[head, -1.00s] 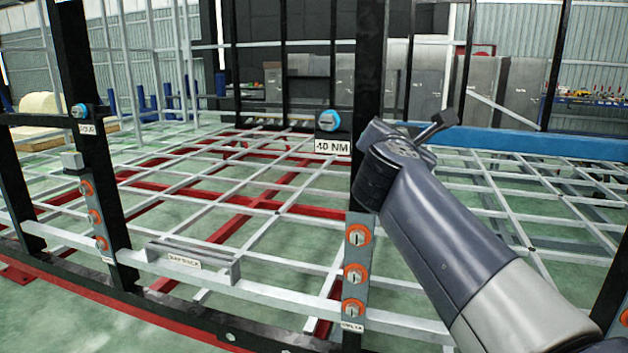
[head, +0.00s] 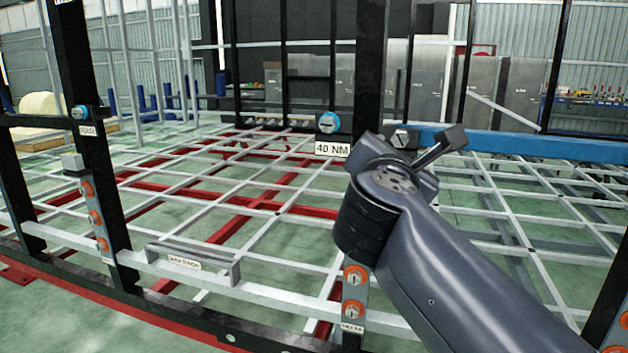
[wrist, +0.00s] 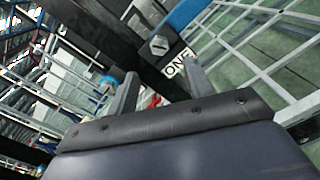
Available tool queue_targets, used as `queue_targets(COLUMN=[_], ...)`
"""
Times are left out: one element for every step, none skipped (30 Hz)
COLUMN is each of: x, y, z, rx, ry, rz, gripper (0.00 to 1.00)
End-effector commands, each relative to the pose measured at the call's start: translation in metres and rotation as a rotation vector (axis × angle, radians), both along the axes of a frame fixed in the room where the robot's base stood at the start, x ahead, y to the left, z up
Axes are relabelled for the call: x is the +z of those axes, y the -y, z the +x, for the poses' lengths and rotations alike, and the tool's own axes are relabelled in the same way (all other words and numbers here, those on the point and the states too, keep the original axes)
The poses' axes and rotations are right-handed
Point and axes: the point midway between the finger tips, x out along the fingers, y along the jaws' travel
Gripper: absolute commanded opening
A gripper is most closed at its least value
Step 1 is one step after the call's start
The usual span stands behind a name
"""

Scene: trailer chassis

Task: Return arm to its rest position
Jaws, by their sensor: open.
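My gripper (head: 440,145) is at the end of my arm, right of the black upright post in the head view. In the wrist view its two fingers (wrist: 158,92) stand apart with nothing held between them. Beyond the fingers are a black post (wrist: 115,45), a hex-headed bolt (wrist: 158,45) and a label reading "ONE" (wrist: 178,62). The bolt also shows in the head view (head: 403,137), just behind my gripper. My wrist hides part of the post.
The trailer chassis is a white lattice (head: 240,200) with red beams below. A blue knob sits above a "40 NM" label (head: 332,149). Orange-ringed fittings (head: 354,310) line the post's lower plate. A grey handle-like bar (head: 190,262) lies on the front rail. A blue beam (head: 530,145) runs behind.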

Motion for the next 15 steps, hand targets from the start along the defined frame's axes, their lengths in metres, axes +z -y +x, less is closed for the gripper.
queue_targets(x=[-0.001, -0.001, -0.001, -0.001, -0.001, -0.001, -0.001, -0.001, -0.001, -0.001, -0.001, -0.001, -0.001, 0.000, 0.001], y=[0.004, 0.005, 0.007, 0.009, 0.011, 0.013, 0.015, 0.016, 0.019, 0.020, 0.022, 0.024, 0.026, 0.028, 0.029], z=[0.008, 0.013, 0.019, 0.025, 0.029, 0.037, 0.042, 0.047, 0.054, 0.060, 0.065, 0.072, 0.077, 0.082, 0.087], rx=[-0.004, -0.004, -0.005, -0.004, -0.004, -0.004, -0.004, -0.004, -0.004, -0.004, -0.004, -0.004, -0.002, -0.003, -0.001], ry=[-0.001, -0.001, 0.000, -0.001, 0.000, 0.000, 0.001, 0.000, 0.000, 0.000, 0.000, 0.000, 0.000, 0.001, -0.003], rz=[-0.001, -0.001, -0.001, -0.001, 0.000, 0.001, 0.001, 0.000, 0.000, -0.001, -0.001, 0.000, 0.000, 0.000, -0.011], gripper=[0.49, 0.49, 0.49, 0.49, 0.49, 0.49, 0.49, 0.49, 0.49, 0.49, 0.49, 0.49, 0.49, 0.49, 0.49])
